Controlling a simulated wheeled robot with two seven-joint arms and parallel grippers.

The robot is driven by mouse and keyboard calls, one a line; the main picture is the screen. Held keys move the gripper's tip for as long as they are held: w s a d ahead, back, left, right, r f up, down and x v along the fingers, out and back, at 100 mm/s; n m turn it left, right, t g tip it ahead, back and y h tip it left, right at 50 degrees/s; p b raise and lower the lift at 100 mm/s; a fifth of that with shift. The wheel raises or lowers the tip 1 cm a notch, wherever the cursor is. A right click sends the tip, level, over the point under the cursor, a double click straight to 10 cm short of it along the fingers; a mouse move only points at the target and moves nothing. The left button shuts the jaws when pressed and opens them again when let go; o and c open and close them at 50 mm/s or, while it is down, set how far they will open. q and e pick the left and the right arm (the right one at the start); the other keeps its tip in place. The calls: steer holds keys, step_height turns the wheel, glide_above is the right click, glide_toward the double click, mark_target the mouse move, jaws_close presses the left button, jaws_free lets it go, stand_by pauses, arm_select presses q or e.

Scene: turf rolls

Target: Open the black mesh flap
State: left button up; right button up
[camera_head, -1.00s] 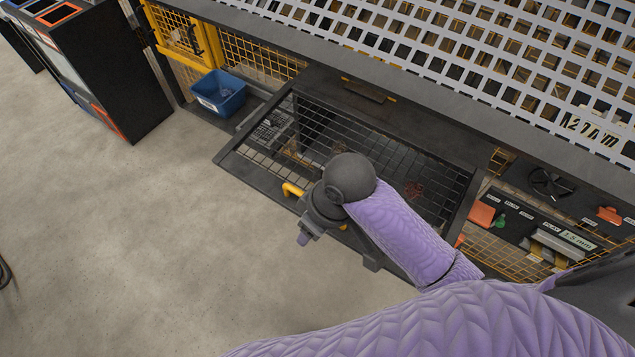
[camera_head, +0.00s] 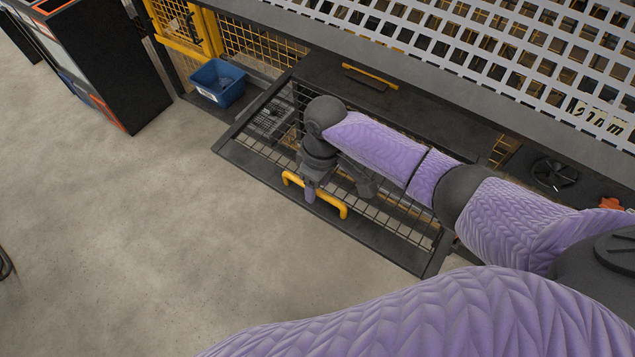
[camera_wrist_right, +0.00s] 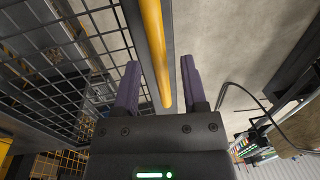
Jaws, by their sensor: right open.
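The black mesh flap (camera_head: 395,223) is a dark frame filled with wire grid, below the bench top. Its outer frame edge shows against the floor, but my arm hides much of the mesh and I cannot tell its angle. A yellow bar handle (camera_head: 332,203) sits along its near edge. My right gripper (camera_head: 310,193) is at the handle's left half. In the right wrist view the handle (camera_wrist_right: 154,50) reaches between the two spread purple fingers of my right gripper (camera_wrist_right: 158,80), with room on both sides. My left gripper is out of view.
A blue bin (camera_head: 218,83) stands behind the flap's left end. A second yellow handle (camera_head: 370,75) is on the dark panel above. A white perforated panel (camera_head: 480,50) spans the top right. A dark cabinet (camera_head: 125,75) stands at left. The floor in front is clear.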

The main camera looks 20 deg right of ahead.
jaws_close()
stand_by(1.4)
